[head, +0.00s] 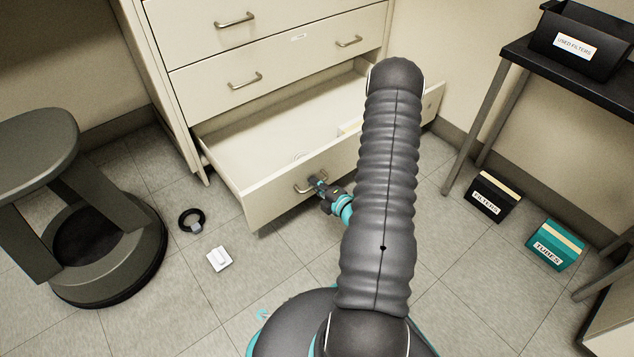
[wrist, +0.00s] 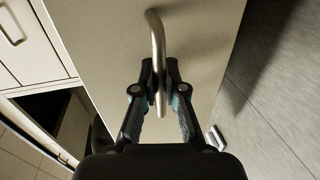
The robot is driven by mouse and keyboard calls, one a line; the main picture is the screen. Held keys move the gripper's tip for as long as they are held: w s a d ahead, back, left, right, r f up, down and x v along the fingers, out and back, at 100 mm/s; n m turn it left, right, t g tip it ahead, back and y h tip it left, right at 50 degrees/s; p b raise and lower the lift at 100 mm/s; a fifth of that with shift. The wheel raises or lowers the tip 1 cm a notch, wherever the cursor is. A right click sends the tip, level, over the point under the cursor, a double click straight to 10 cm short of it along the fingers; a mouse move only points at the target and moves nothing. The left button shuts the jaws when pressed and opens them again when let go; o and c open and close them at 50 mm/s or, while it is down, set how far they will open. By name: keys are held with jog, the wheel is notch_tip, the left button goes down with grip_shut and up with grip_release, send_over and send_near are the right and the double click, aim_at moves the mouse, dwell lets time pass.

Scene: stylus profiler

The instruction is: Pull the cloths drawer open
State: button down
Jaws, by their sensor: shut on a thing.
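The bottom drawer (head: 258,198) of the cream cabinet stands well out, its inside showing from above; no readable label tells me that it is the cloths drawer. My gripper (head: 317,183) is at the left handle (head: 299,188) on its front. In the wrist view my gripper (wrist: 160,88) has its fingers closed on the metal bar handle (wrist: 157,38), one on each side. The drawer's floor looks mostly bare, with a pale item (head: 350,127) towards the right. My arm hides the right part of the drawer front.
A grey stool (head: 105,262) stands at the left. A black ring (head: 191,220) and a small white object (head: 219,258) lie on the floor before the drawer. FILTERS (head: 494,198) and TUBES (head: 555,245) boxes sit at the right, near a dark table (head: 515,50).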

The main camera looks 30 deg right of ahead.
jog(key=c, duration=1.2)
grip_release()
jog(key=shift+s, duration=0.1)
jog(key=v, duration=1.2)
